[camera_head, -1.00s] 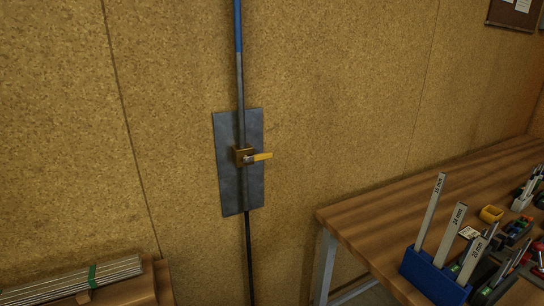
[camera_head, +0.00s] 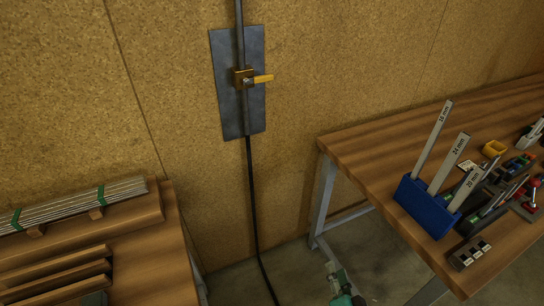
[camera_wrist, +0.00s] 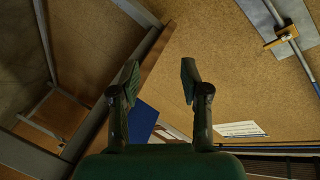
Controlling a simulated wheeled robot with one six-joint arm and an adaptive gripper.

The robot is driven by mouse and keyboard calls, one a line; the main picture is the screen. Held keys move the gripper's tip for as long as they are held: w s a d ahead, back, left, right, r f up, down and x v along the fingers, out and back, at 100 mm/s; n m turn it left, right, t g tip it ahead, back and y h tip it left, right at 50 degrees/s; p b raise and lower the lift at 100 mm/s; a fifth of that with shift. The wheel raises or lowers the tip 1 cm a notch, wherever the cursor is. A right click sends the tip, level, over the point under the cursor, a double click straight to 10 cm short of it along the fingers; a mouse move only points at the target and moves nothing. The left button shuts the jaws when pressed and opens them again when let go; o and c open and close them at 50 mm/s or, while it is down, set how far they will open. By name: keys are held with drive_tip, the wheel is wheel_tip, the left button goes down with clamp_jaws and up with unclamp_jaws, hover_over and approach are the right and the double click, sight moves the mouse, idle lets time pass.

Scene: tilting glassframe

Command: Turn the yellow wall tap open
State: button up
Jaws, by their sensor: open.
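The yellow tap handle (camera_head: 263,79) points right from a brass valve body (camera_head: 243,78) on a vertical pipe. It lies crosswise to the pipe. A grey metal plate (camera_head: 229,112) backs the valve on the wall. In the wrist view the valve (camera_wrist: 281,38) shows at the upper right, with the plate (camera_wrist: 261,14) behind it. My gripper (camera_wrist: 159,82) is open and empty in the wrist view, well apart from the valve. Part of the gripper's surroundings in the head view, a green and grey piece of my arm (camera_head: 340,285), shows at the bottom edge.
A wooden workbench (camera_head: 345,143) stands at the right, with a blue holder (camera_head: 427,207) of upright labelled strips and several tools. At the left, a wooden bench (camera_head: 150,255) carries metal rods (camera_head: 70,203) and wood pieces. The wall around the valve is clear.

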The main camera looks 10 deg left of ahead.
drive_tip(key=w+a+r+m+y, duration=0.1)
drive_tip(key=w+a+r, duration=0.15)
drive_tip(key=w, duration=0.35)
drive_tip(key=w+a+r+y, duration=0.1)
drive_tip(key=w+a+r, duration=0.15)
drive_tip(key=w, duration=0.25)
drive_tip(key=m+g+y, duration=0.1)
drive_tip(key=m+y, duration=0.2)
drive_tip(key=y, duration=0.2)
approach(266, 79)
drive_tip(key=x, duration=1)
drive_tip(key=shift+w+a, duration=0.25)
drive_tip(key=shift+w, duration=0.05)
clamp_jaws()
